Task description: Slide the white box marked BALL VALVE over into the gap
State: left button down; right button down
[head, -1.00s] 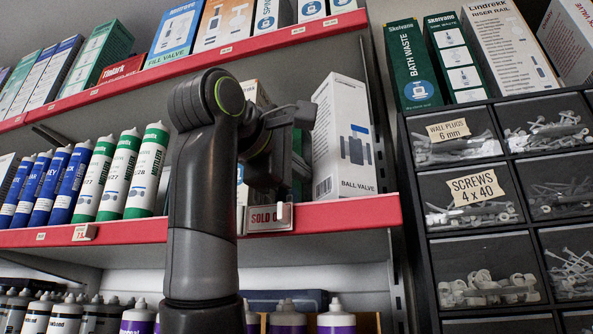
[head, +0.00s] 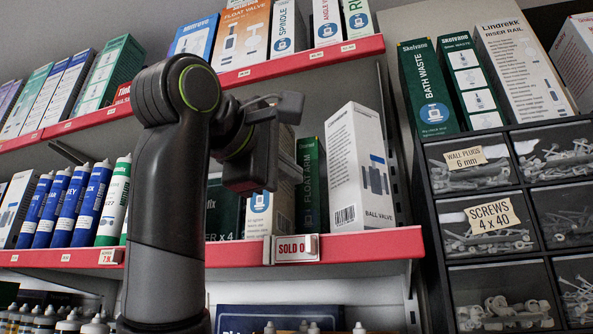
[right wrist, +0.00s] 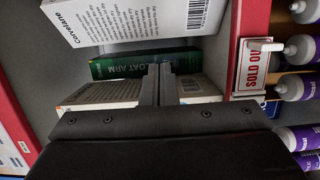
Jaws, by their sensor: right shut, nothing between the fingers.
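The white BALL VALVE box (head: 358,170) stands upright near the right end of the middle shelf; part of it also shows at the top of the right wrist view (right wrist: 140,18). A green FLOAT ARM box (head: 311,188) stands to its left, with a narrow dark strip between them. A red-lettered SOLD OUT tag (head: 296,248) hangs on the shelf edge in front. My right gripper (right wrist: 160,82) is shut and empty, pointing at the green box and apart from the white one. In the head view its fingertips are hard to make out. My left gripper is not in view.
A pale box (head: 270,205) stands left of the green one, partly behind my arm. Blue and green tubes (head: 90,205) fill the shelf's left. Drawers of screws (head: 485,215) stand on the right. Boxes line the upper red-edged shelf (head: 300,58).

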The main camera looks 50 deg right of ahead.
aim_at(331, 190)
jog(key=p+x, duration=0.3)
jog(key=x, duration=0.6)
jog(key=shift+a, duration=0.2)
jog(key=shift+s+a+f+b, duration=0.1)
jog(key=shift+s+a+b, duration=0.2)
jog(key=shift+s, duration=0.45)
jog(key=shift+s+a, duration=0.2)
jog(key=shift+s, duration=0.05)
